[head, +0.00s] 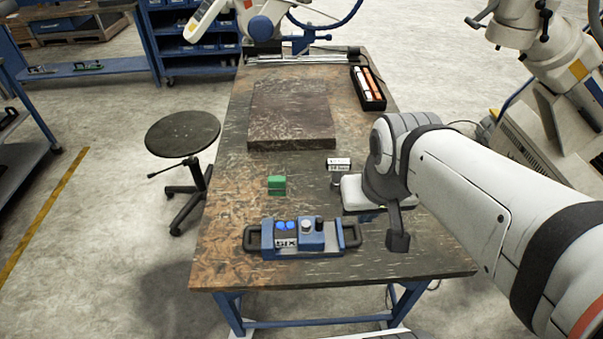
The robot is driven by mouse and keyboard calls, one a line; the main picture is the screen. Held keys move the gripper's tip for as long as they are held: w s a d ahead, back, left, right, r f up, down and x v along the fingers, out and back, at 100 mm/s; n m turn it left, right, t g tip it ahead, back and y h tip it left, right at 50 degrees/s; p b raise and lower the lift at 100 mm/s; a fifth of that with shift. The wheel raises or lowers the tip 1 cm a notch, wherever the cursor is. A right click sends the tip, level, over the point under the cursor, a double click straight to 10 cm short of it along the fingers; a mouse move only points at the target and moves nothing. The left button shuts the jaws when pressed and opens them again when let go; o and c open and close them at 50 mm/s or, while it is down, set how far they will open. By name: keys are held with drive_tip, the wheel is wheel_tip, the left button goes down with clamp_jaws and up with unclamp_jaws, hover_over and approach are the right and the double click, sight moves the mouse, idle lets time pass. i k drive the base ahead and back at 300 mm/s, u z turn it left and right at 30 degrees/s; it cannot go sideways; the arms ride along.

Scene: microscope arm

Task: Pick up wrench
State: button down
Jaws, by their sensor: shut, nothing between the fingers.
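I cannot make out a wrench anywhere in the head view. My arm comes in from the lower right and bends down over the right side of the table (225,235). My gripper (398,242) is the small dark part at the end, over the front right of the table. It looks shut, with nothing seen in it. My arm hides part of the table's right side.
A blue device with black handles (267,240) lies left of my gripper. Behind it are a green block (276,182) and a small labelled box (339,163). A brown slab (292,112) and black tray (372,101) lie farther back. A stool (182,133) stands left.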

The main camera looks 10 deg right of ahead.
sight(337, 166)
drive_tip(key=z, duration=1.4)
drive_tip(key=k, duration=0.95)
drive_tip(key=u, duration=0.85)
drive_tip(key=i, duration=1)
drive_tip(key=u, duration=0.05)
